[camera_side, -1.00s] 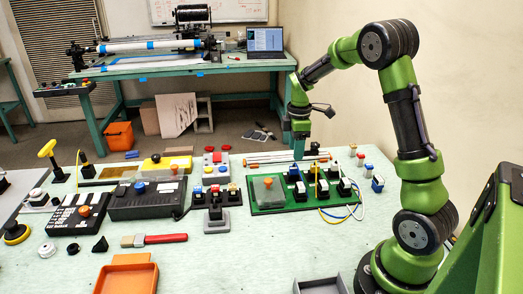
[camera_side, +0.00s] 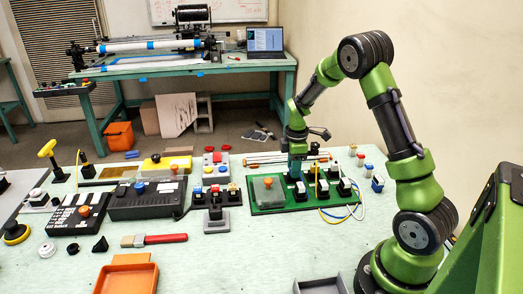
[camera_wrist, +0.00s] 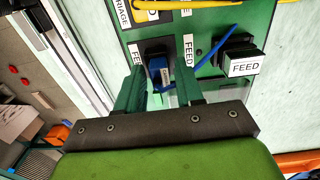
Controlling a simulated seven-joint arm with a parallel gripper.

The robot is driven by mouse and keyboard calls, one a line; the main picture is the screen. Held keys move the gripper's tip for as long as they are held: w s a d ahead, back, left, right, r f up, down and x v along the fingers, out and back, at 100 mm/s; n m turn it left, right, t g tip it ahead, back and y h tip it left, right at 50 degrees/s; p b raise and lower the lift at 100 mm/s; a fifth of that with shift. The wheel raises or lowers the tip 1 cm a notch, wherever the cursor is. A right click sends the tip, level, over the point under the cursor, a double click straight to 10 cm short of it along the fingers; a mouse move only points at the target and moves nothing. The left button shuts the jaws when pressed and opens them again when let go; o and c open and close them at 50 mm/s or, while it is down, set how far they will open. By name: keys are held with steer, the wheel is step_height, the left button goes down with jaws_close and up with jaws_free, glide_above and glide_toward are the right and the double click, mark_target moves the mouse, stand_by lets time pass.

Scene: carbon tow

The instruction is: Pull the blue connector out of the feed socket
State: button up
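In the wrist view the blue connector (camera_wrist: 157,67) sits in a black socket (camera_wrist: 149,48) on the green board, with FEED labels beside it. A blue cable (camera_wrist: 205,54) runs off to the right. My gripper (camera_wrist: 160,80) is open, with one teal finger on each side of the connector in the picture. A gap shows on both sides, and I cannot tell how far down the fingers reach. In the side view my gripper (camera_side: 296,176) points down over the green board (camera_side: 284,207) and hides the connector.
Another black FEED block (camera_wrist: 240,57) stands to the right in the wrist view. Yellow cable (camera_wrist: 205,5) crosses above. In the side view a grey block with an orange knob (camera_side: 267,187) is left of my gripper, and white-topped connectors (camera_side: 345,184) with loose cables are to the right.

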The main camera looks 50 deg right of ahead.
jaws_close()
steer(key=shift+r, duration=0.15)
steer(key=shift+r, duration=0.2)
step_height(320, 180, up, 3)
steer(key=shift+r, duration=0.15)
steer(key=s+a+r, duration=0.2)
steer(key=s+a, duration=0.1)
steer(key=s, duration=0.4)
steer(key=s+a+r, duration=0.2)
steer(key=s+a, duration=0.2)
steer(key=s, duration=0.3)
steer(key=shift+a, duration=0.2)
steer(key=shift+s+r, duration=0.1)
steer(key=shift+r, duration=0.05)
